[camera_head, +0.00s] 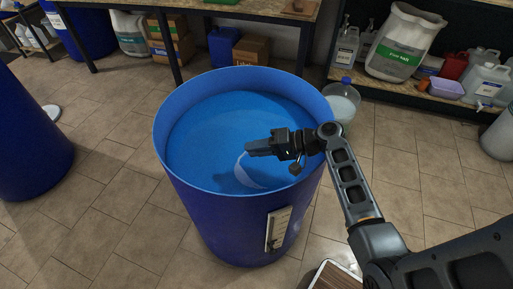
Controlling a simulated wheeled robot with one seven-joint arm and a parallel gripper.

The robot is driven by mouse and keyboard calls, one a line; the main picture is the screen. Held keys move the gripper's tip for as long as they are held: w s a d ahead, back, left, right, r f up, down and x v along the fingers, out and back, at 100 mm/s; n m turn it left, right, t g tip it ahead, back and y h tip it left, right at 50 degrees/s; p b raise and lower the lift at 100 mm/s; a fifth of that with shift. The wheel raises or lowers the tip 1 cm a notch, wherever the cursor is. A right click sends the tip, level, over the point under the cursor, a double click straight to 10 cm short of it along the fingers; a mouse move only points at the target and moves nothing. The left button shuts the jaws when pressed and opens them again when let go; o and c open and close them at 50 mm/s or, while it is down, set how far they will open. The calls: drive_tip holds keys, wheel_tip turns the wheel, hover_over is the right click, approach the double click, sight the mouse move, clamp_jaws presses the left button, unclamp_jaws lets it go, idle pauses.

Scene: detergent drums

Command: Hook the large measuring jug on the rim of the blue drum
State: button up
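The blue drum (215,217) stands upright in the middle of the view, open at the top. A lighter blue surface shows inside it. My gripper (252,148) reaches in from the right, over the drum's opening, with its fingers close together. A pale, see-through curved piece (243,173), which looks like part of the large measuring jug, shows at and below the fingertips, inside the drum's outline. It appears held by the fingers and apart from the rim. Most of the jug is hidden or too see-through to make out, so its handle and tilt cannot be told.
Another blue drum (28,140) stands at the left edge. A clear jug with a blue cap (343,100) stands on the floor behind the drum's right side. Shelves with containers (405,40) and boxes (250,50) line the back.

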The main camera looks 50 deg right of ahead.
drive_tip(key=shift+o, duration=0.9)
drive_tip(key=shift+s+d, duration=0.1)
drive_tip(key=b+v, duration=0.1)
drive_tip(key=v, duration=0.6)
drive_tip(key=shift+s+r, duration=0.15)
drive_tip(key=shift+s, duration=0.05)
drive_tip(key=shift+d, duration=0.1)
